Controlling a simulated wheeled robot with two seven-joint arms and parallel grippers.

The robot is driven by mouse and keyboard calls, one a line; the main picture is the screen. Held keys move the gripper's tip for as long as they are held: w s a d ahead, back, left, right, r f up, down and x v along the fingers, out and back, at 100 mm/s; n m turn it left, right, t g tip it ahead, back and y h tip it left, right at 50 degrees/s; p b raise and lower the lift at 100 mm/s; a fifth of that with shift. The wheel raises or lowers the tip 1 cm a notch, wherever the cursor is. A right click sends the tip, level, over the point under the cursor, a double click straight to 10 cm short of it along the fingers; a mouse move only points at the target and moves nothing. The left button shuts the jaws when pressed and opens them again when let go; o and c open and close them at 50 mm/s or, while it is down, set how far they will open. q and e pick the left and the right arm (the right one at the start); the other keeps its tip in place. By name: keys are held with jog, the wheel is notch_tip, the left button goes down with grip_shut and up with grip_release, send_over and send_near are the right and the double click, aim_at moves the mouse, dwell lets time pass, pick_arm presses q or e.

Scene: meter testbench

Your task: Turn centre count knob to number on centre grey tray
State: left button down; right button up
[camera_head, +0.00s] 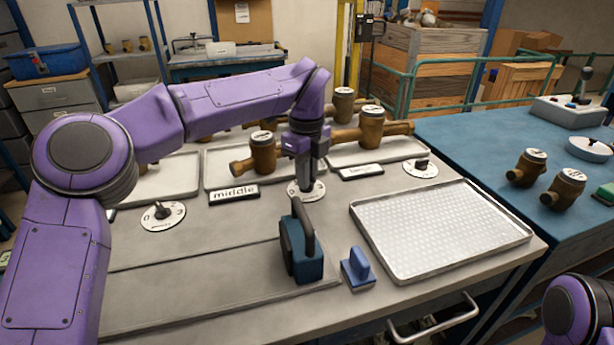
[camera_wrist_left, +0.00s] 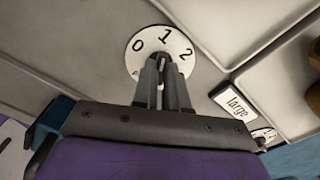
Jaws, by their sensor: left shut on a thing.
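The centre count dial (camera_head: 297,194) is a white disc on the bench, right of the "middle" sign (camera_head: 234,195). In the left wrist view the dial (camera_wrist_left: 147,44) shows 0, 1 and 2. My left gripper (camera_head: 307,184) points straight down over it, shut on the centre knob; it also shows in the left wrist view (camera_wrist_left: 161,75). The fingers hide the knob, so I cannot tell where it points. The centre grey tray (camera_head: 221,178) lies behind the sign, with a brass meter (camera_head: 263,153) on it. My arm hides part of that tray.
Other knobs stand at left (camera_head: 162,214) and right (camera_head: 421,167). A teal clamp-like tool (camera_head: 300,250) and a small blue block (camera_head: 357,267) stand in front. An empty metal tray (camera_head: 440,235) lies at right. Brass meters (camera_head: 371,127) stand on the right grey tray. The front-left bench is clear.

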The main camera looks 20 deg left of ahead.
pick_arm(q)
jog(key=shift+f, duration=0.1)
jog(key=c, duration=1.2)
grip_release()
jog(key=shift+a, duration=0.15)
jog(key=shift+o, duration=0.2)
notch_tip(320, 180, up, 10)
jog(key=p, duration=0.2)
jog(key=shift+r, duration=0.25)
